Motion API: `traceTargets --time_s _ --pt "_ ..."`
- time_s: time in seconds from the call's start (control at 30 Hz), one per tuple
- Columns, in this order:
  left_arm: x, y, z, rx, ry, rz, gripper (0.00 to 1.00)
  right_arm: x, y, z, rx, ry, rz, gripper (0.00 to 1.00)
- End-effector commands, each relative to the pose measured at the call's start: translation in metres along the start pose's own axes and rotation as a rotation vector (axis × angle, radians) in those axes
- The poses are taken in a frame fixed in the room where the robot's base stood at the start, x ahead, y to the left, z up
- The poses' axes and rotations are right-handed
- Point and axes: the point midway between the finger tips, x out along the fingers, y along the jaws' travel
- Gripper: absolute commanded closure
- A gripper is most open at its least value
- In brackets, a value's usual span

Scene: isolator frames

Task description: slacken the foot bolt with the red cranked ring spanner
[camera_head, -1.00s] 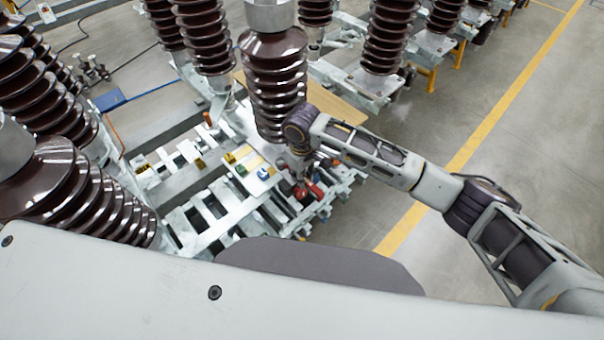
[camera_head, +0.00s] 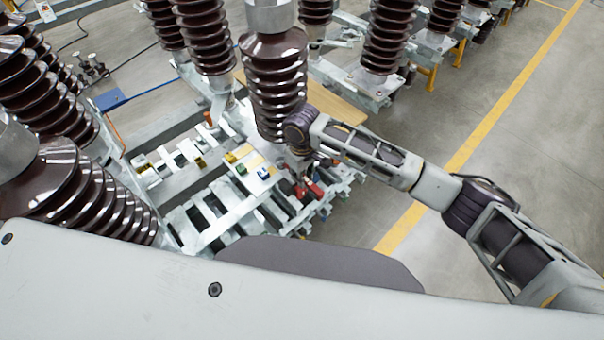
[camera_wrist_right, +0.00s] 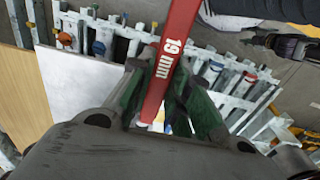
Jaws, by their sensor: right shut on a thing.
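The red cranked ring spanner (camera_wrist_right: 170,62) shows in the right wrist view as a flat red bar marked "19 mm". It runs from the top edge down between the fingers of my right gripper (camera_wrist_right: 168,100), which is shut on it. The spanner's ring ends are not visible there. In the head view my right gripper (camera_head: 301,182) is small and low over the slatted metal frame, below the middle brown insulator, with red parts close by. I cannot make out the foot bolt or whether the spanner touches it. My left gripper is not in view.
Brown ribbed insulators (camera_head: 275,85) stand close around the work spot. A pale metal frame (camera_head: 215,205) with slats lies below, with small yellow, green and blue items on a plate. A wooden board (camera_head: 335,108) lies behind my right arm. Open floor (camera_head: 465,225) is at the right.

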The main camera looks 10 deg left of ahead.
Motion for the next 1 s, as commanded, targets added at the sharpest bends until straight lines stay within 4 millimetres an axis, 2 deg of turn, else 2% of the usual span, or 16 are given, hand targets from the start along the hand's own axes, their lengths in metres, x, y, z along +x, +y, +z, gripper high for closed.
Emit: traceTargets --time_s 0.43,1.0 --pt "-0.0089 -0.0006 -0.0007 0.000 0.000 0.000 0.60 -0.0012 0.0001 -0.0001 0.000 0.000 0.000 1.00" --pt "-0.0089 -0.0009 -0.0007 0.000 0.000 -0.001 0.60 -0.0003 0.0002 -0.0001 0.000 0.001 0.000 1.00"
